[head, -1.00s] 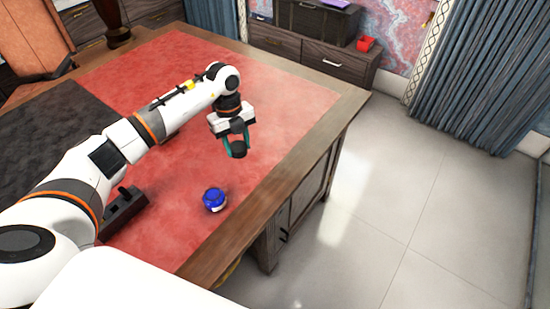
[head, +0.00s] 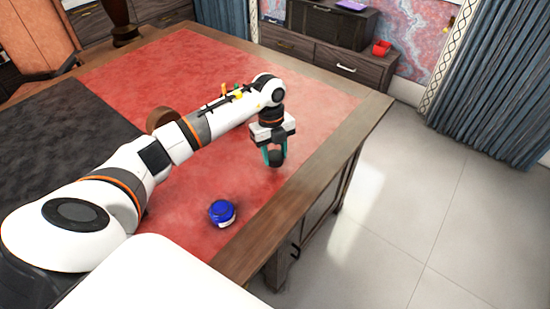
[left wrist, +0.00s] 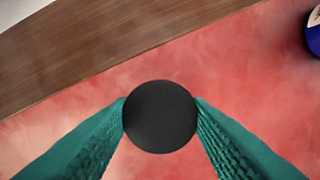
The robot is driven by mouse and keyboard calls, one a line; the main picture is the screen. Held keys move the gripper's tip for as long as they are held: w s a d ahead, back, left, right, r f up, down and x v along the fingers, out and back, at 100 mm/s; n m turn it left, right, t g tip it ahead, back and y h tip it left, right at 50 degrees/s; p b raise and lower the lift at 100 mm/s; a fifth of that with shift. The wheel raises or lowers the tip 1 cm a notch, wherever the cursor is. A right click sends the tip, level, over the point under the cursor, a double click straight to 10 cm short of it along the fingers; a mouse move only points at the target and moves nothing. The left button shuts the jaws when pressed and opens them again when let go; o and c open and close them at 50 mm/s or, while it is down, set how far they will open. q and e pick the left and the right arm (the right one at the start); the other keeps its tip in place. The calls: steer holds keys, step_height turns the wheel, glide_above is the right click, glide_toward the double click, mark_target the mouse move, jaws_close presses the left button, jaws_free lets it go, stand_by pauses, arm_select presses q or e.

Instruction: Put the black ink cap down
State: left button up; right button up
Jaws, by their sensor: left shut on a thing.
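The black ink cap (left wrist: 159,116) is a dark round disc between the two teal fingers of my left gripper (head: 274,157). The fingers touch it on both sides in the left wrist view. In the head view the cap (head: 275,158) shows as a small dark shape at the fingertips, low over the red leather top of the desk (head: 190,205). I cannot tell whether it touches the leather. A blue ink jar (head: 222,214) stands on the leather nearer to me, and its edge shows in the left wrist view (left wrist: 315,38). My right gripper is not in view.
The desk's wooden border (head: 320,155) runs along the right side, close to the left gripper, with floor beyond it. A dark mat (head: 60,140) covers the left part of the desk. The red leather around the cap is clear.

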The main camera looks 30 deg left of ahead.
mark_target(272, 151)
arm_select(q)
steer(key=shift+f, duration=1.3)
steer(key=shift+f, duration=0.15)
steer(key=o, duration=1)
steer(key=shift+c, duration=0.2)
step_height(272, 151, up, 12)
steer(key=a+b, duration=0.1)
steer(key=shift+w+a, duration=0.3)
steer(key=shift+w, duration=0.1)
